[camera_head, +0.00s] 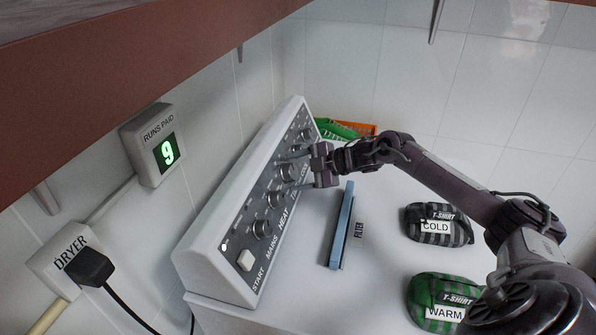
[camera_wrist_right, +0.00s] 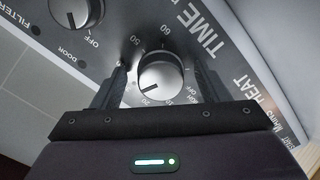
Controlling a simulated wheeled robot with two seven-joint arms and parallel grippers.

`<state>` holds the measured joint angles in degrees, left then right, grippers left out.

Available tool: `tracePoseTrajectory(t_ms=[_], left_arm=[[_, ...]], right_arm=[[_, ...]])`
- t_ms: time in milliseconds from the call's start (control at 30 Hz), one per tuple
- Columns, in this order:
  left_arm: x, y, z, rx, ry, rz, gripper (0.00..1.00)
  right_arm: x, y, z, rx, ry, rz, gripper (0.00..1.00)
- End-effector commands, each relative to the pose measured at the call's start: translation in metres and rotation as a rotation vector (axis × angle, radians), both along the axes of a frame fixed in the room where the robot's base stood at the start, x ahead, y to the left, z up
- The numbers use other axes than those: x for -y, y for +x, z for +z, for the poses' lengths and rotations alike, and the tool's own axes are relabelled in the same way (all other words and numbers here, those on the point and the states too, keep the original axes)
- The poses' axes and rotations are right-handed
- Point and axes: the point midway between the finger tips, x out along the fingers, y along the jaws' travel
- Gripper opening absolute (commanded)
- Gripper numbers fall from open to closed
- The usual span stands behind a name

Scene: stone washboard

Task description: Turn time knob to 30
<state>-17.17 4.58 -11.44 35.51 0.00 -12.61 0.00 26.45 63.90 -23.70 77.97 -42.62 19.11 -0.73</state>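The time knob (camera_wrist_right: 161,76) is a round silver dial beside the printed word TIME in the right wrist view. Numbers 60 and 50 show above it and smaller marks below; its pointer line seems to point down toward the small marks, but the exact setting is hard to read. My right gripper (camera_wrist_right: 161,68) is open, one finger on each side of the knob; a gap shows on the right, while contact on the left is unclear. In the head view my right gripper (camera_head: 291,170) reaches the dryer panel (camera_head: 238,215), partly covering the knobs there. My left gripper is not in view.
Another knob (camera_wrist_right: 76,12) with an OFF mark sits close by on the panel. A start button (camera_head: 246,260) is at the panel's near end. On the white top are a blue filter (camera_head: 342,225) and bundles marked COLD (camera_head: 438,224) and WARM (camera_head: 440,300). A shelf overhangs above left.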

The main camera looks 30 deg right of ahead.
Motion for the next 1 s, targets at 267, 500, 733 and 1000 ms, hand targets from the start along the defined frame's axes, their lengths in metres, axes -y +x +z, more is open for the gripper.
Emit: tracePoseTrajectory(t_ms=[267, 500, 733, 1000], left_arm=[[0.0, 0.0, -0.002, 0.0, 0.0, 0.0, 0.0], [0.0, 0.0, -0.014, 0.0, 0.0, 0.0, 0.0], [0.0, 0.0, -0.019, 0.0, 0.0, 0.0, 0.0], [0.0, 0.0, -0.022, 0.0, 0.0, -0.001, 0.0]], right_arm=[[0.003, -0.004, 0.001, -0.001, -0.002, 0.0, 0.68], [0.023, -0.029, 0.012, -0.005, -0.005, -0.002, 0.68], [0.038, -0.047, 0.025, -0.005, -0.001, -0.005, 0.68], [0.043, -0.054, 0.033, -0.001, -0.001, -0.002, 0.68]])
